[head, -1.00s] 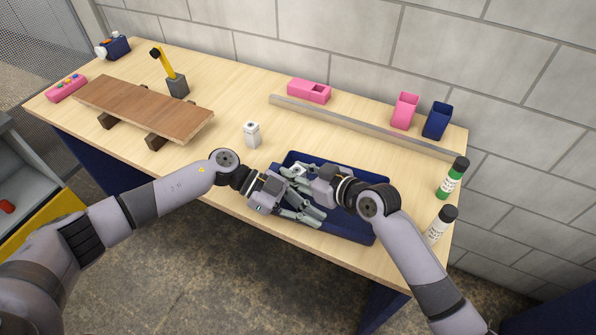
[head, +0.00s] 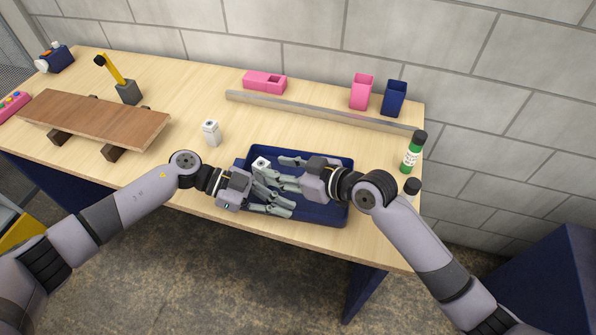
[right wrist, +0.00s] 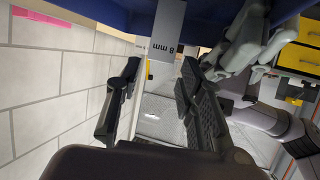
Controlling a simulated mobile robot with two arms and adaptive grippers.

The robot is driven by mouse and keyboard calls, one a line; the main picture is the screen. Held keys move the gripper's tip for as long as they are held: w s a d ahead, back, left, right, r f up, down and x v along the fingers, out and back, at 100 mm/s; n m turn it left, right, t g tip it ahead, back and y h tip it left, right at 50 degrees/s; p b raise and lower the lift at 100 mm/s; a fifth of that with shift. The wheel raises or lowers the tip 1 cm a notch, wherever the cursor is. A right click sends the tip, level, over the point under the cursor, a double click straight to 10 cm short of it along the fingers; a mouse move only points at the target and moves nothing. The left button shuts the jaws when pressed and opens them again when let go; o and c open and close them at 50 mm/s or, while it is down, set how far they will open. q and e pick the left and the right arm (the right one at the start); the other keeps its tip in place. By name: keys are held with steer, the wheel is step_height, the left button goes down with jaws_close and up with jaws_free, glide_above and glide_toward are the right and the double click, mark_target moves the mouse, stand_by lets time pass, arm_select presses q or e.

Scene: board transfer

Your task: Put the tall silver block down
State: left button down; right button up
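A silver block (head: 261,162) with a pale top stands upright in the blue tray (head: 338,213), just left of my right gripper's fingertips. In the right wrist view a silver block (right wrist: 168,40) marked "8 mm" shows just beyond the fingertips. My right gripper (head: 280,170) is open, its fingers on either side with a gap between; they show apart in the right wrist view (right wrist: 160,72). My left gripper (head: 283,196) is open and empty over the tray, below the block. A second silver block (head: 211,133) stands on the table, left of the tray.
A long metal bar (head: 310,109) lies behind the tray. A green-labelled bottle (head: 412,154) stands at right. A wooden board (head: 95,120) rests on dark supports at left.

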steer(key=v, duration=0.6)
steer(key=shift+a, duration=0.1)
arm_select(q)
steer(key=c, duration=1.7)
jaws_free()
steer(key=shift+a, duration=0.15)
